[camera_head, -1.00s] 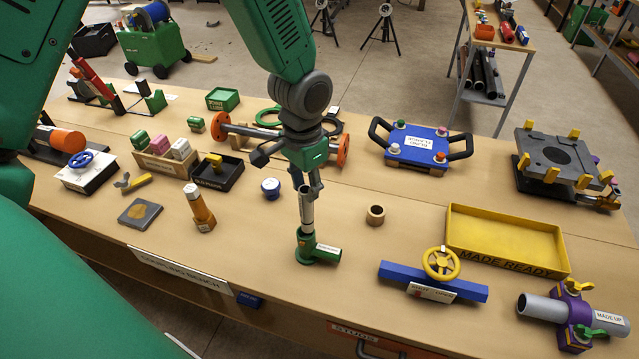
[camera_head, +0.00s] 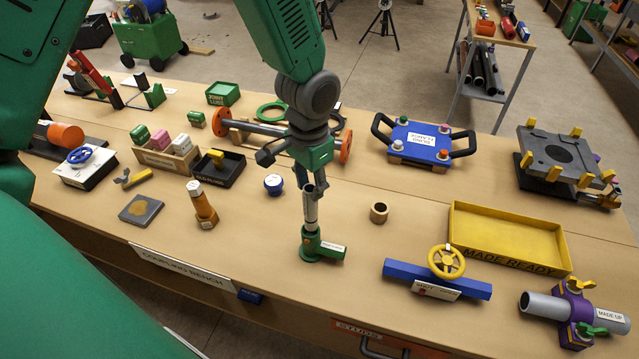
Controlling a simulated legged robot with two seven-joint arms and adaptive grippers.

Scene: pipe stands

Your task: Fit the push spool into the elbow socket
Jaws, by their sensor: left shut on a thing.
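The push spool (camera_head: 310,210) is a short upright grey pipe. My left gripper (camera_head: 309,184) is shut on its upper part, with the fingers pointing down. The spool's lower end meets the elbow's upright socket (camera_head: 310,232). I cannot tell how deep it sits inside, as the socket wall hides the end. My right gripper is not in view.
A brown ring (camera_head: 379,212) and a blue-and-white cap (camera_head: 273,184) stand nearby. An orange bottle (camera_head: 202,205) is to the left. A blue bar with a yellow handwheel (camera_head: 446,262) and a yellow tray (camera_head: 505,255) are to the right. The bench front around the elbow is clear.

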